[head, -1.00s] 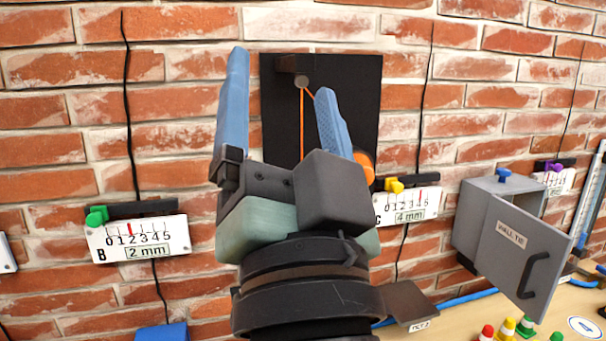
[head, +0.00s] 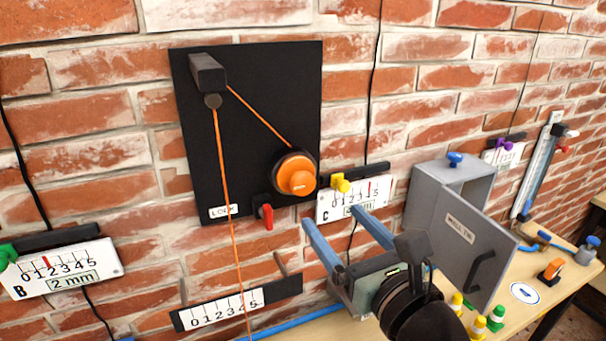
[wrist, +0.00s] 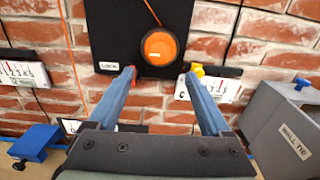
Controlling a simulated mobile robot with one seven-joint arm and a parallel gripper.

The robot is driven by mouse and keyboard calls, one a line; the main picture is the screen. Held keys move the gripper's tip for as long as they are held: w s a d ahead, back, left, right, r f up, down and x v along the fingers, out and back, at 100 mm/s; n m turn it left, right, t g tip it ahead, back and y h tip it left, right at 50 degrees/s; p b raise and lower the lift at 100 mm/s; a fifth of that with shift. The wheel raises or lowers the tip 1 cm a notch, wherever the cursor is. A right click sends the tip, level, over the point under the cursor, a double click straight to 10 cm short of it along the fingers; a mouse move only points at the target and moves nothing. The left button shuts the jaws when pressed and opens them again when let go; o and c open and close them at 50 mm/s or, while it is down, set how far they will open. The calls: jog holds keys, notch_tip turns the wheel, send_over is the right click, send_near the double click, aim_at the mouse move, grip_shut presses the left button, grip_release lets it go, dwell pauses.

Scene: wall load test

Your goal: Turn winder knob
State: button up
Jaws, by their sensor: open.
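The orange winder knob (head: 298,181) sits on a dark spool at the lower right of a black board (head: 256,110) on the brick wall. An orange cord runs from the spool up to a small pulley (head: 212,100) and then straight down. A red lock lever (head: 266,217) hangs below and left of the knob beside a LOCK label. My gripper (head: 330,215) is open and empty, below and right of the knob in the head view. In the wrist view the knob (wrist: 159,46) shows above and between the two blue fingertips, apart from them.
A scale (head: 225,307) lies below the board along the cord. Gauge C (head: 333,208), with a yellow slider, is close to my fingers. A grey wall-tie box (head: 436,200) with its door open stands right. Small cones stand on the table (head: 545,312).

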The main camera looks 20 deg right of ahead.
aim_at(305, 184)
jog(key=w+p, duration=0.1)
jog(key=w, duration=0.5)
jog(key=w+p, duration=0.1)
jog(key=w, duration=0.6)
jog(key=shift+a+p, duration=0.2)
jog(key=shift+p, duration=0.2)
jog(key=shift+s, duration=0.1)
grip_shut()
